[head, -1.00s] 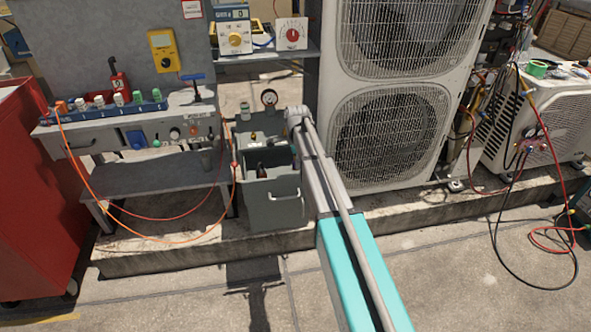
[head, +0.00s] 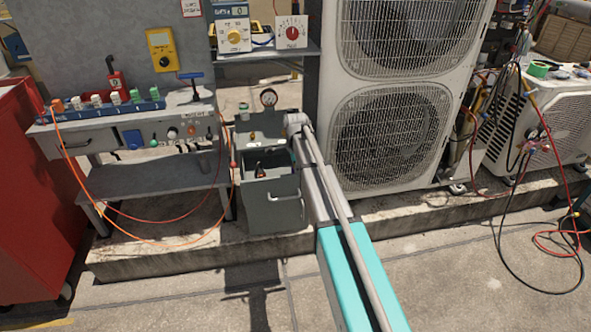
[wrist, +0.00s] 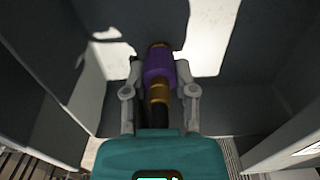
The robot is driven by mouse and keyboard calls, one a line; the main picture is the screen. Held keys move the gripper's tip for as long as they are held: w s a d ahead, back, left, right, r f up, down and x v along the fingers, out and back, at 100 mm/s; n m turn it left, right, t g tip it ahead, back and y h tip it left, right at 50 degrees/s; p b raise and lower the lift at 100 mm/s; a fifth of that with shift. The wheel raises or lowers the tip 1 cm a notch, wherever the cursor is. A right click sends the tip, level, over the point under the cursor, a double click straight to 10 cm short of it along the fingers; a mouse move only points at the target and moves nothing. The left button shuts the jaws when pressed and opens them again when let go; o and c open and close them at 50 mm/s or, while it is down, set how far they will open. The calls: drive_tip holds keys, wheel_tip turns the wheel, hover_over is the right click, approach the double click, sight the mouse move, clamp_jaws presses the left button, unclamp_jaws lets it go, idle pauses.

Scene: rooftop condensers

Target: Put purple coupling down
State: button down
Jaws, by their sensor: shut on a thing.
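The purple coupling (wrist: 159,66) shows in the wrist view, with brass-coloured sections and a dark length at its near end. My gripper (wrist: 160,78) is shut on it, one finger on each side. Dark grey walls surround the gripper and a pale, sunlit patch lies beyond the coupling. Whether the coupling touches any surface is not clear.
A workbench (head: 150,178) with a blue rack (head: 105,112) of fittings stands left of the cabinet. The tall condenser (head: 385,140) stands close to my arm on the right. An orange hose (head: 120,232) loops in front of the bench. A red cabinet (head: 30,200) is at far left.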

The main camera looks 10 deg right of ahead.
drive_tip(key=shift+f+b, duration=0.35)
drive_tip(key=shift+f, duration=0.1)
drive_tip(key=shift+c, duration=2.1)
unclamp_jaws()
drive_tip(key=shift+r, duration=0.1)
drive_tip(key=shift+r+p, duration=0.15)
drive_tip(key=shift+p, duration=0.15)
wheel_tip(320, 180, up, 13)
drive_tip(key=p, duration=1.2)
drive_tip(key=shift+p, duration=0.3)
drive_tip(key=s+n, duration=1.8)
drive_tip(key=s, duration=1.1)
drive_tip(key=shift+a, duration=0.35)
